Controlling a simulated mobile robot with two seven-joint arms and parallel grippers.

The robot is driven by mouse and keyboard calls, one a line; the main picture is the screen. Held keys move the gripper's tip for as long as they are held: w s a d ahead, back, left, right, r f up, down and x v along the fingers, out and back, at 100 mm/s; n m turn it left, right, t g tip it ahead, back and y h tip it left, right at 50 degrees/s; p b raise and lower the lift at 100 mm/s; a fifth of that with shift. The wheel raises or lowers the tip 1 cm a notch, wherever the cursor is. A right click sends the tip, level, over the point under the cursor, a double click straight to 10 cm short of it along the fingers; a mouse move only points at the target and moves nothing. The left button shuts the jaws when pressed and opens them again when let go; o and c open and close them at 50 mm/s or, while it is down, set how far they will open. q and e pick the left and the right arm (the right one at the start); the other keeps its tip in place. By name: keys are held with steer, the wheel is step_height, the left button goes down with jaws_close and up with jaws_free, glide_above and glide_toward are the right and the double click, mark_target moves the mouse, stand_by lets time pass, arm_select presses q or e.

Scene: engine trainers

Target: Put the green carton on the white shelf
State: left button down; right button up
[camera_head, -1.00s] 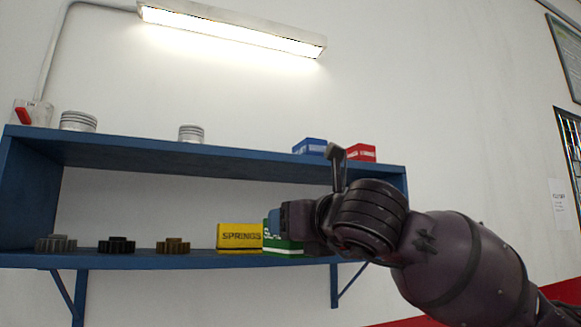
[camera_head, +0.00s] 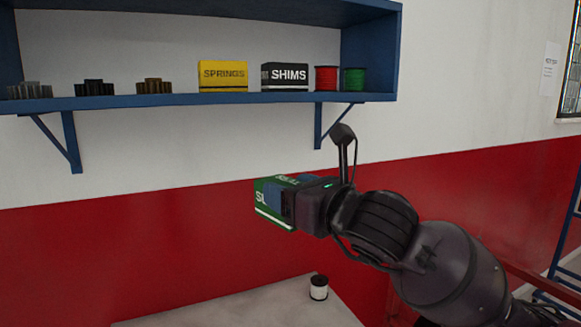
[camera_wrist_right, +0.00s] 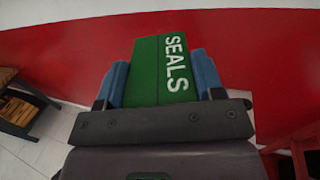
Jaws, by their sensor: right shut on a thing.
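The green carton (camera_head: 263,215), with white lettering, is held in my right gripper (camera_head: 284,200), in front of the red wall band and below the blue shelf. In the right wrist view the carton (camera_wrist_right: 160,72) reads SEALS and sits between the two blue finger pads of the gripper (camera_wrist_right: 163,82), which is shut on it. A pale, whitish flat surface (camera_head: 225,315) shows low in the head view, below the carton. I cannot tell whether it is the white shelf. My left gripper is not in view.
The blue shelf (camera_head: 200,99) holds gears, a yellow SPRINGS box (camera_head: 222,76), a black SHIMS box (camera_head: 285,77), a red spool (camera_head: 326,78) and a green spool (camera_head: 354,78). A small white, dark-capped item (camera_head: 318,288) stands on the pale surface; the visible surface left of it is clear.

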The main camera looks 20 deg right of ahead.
steer(key=s+f+n+y, duration=0.1)
steer(key=f, duration=1.2)
steer(key=s+d+f+g+y, duration=0.1)
steer(key=s+f, duration=0.1)
steer(key=f, duration=1.2)
steer(key=shift+s+d+n+y, duration=0.3)
steer(key=shift+n, duration=0.1)
steer(key=shift+d+f, duration=0.1)
